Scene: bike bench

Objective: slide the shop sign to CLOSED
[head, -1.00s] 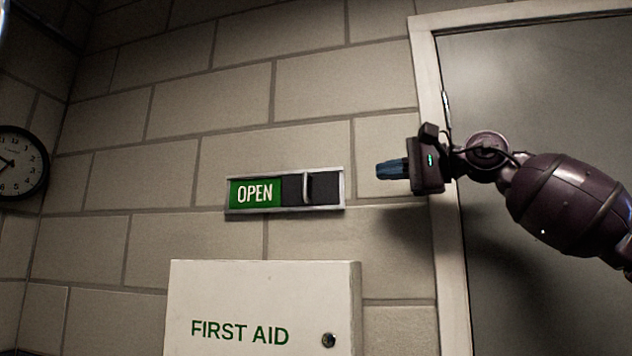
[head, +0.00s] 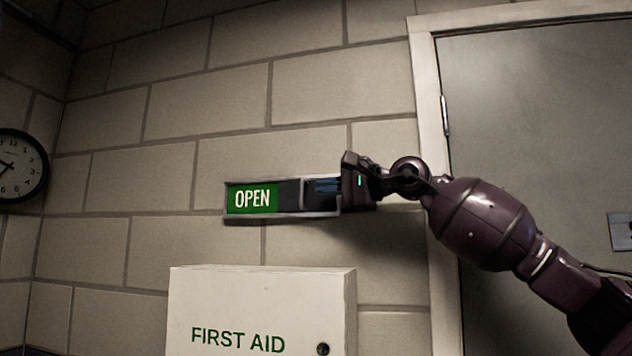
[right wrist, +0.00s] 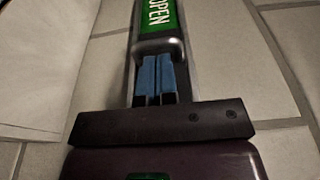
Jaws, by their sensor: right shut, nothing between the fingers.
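The shop sign (head: 289,214) is a long metal-framed slide on the block wall. Its green OPEN panel (head: 252,199) shows at the left, with a dark slider to its right. The slider's handle (head: 303,194) is an upright bar right of the panel. My right gripper (head: 318,186) is shut and empty, its blue fingertips just right of the handle, over the sign's right part. In the right wrist view the two blue fingers (right wrist: 154,76) lie together, close to the handle (right wrist: 158,47); I cannot tell whether they touch it. My left gripper is not in view.
A white FIRST AID box (head: 262,300) is on the wall below the sign. A grey door (head: 545,130) with a pale frame (head: 430,130) stands to the right. A round clock (head: 18,166) hangs at the far left. The wall left of the sign is clear.

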